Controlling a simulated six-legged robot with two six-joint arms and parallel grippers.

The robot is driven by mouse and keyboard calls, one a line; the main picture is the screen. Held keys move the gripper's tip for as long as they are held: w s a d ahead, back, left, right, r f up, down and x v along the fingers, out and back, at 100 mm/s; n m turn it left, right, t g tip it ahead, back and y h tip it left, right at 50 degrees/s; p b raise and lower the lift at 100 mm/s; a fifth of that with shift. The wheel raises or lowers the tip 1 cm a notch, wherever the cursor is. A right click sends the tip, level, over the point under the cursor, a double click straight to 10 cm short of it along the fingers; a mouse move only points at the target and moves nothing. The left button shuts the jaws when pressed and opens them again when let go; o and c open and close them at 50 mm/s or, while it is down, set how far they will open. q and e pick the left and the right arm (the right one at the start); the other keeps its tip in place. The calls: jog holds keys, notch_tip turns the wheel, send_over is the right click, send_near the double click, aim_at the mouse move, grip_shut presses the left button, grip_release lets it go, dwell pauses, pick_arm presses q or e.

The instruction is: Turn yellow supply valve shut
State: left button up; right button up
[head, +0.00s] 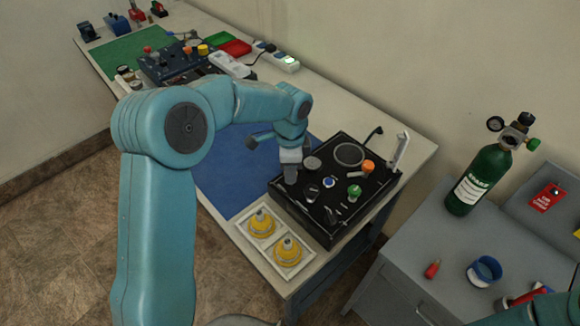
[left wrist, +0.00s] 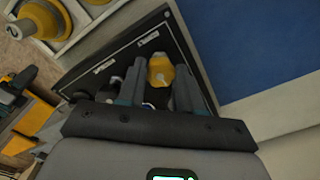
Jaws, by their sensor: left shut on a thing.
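The black oxygen trainer panel (head: 325,228) stands on the near end of the bench, with several knobs on its top. My left gripper (head: 290,176) points down over the panel's left part. In the left wrist view, the yellow supply valve (left wrist: 161,70) sits between the two fingers of my left gripper (left wrist: 158,82), which is shut on it. The valve is hidden behind the gripper in the head view. An orange knob (head: 368,167) and a green knob (head: 354,191) stand to the right on the panel. My right gripper is out of view; only part of the right arm shows at lower right.
A white tray with two yellow domed parts (head: 262,223) lies at the panel's near-left side. A blue mat (head: 225,180) covers the bench behind. A green oxygen cylinder (head: 478,180) stands on a grey cabinet (head: 415,265) to the right.

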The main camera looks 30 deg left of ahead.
pick_arm(q)
jog(key=shift+m, duration=0.5)
jog(key=o, duration=1)
jog(key=shift+d, duration=0.1)
jog(key=shift+o, duration=0.2)
jog(key=shift+r, duration=0.1)
notch_tip(320, 180, up, 16)
